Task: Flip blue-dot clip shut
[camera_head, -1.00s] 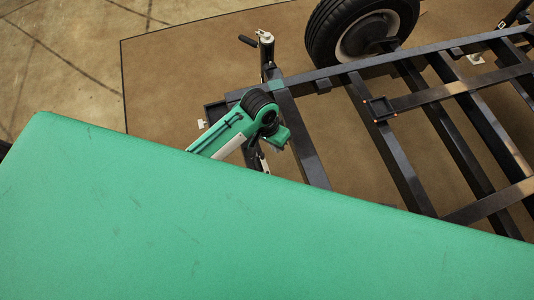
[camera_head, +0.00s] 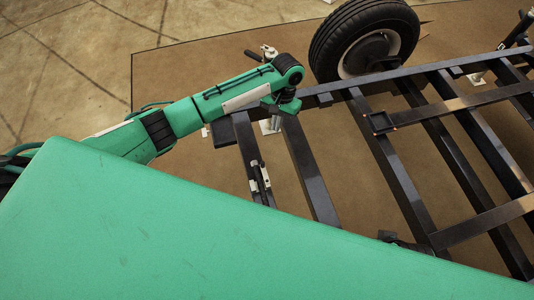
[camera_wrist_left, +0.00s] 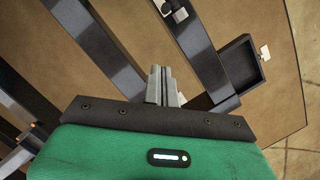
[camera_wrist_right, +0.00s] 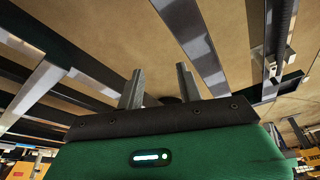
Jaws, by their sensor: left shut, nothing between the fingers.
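A small black-and-silver clip-like fitting (camera_head: 260,178) sits on a dark bar of the frame in the head view. I see no blue dot on it, so I cannot tell whether it is the blue-dot clip. A pale block with a dark knob (camera_wrist_left: 173,11) on a bar at the top of the left wrist view may be the same fitting. My left gripper (camera_wrist_left: 161,86) is shut and empty, apart from that fitting, with brown ground between the bars beyond it. My right gripper (camera_wrist_right: 160,88) has its fingers apart and empty under or beside dark bars.
A dark metal trailer frame (camera_head: 310,170) fills the right side, with a wheel (camera_head: 366,42) behind it. A shallow black box (camera_wrist_left: 240,66) stands at a frame corner near my left gripper. A metal bracket (camera_wrist_right: 286,62) hangs at the upper right in the right wrist view.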

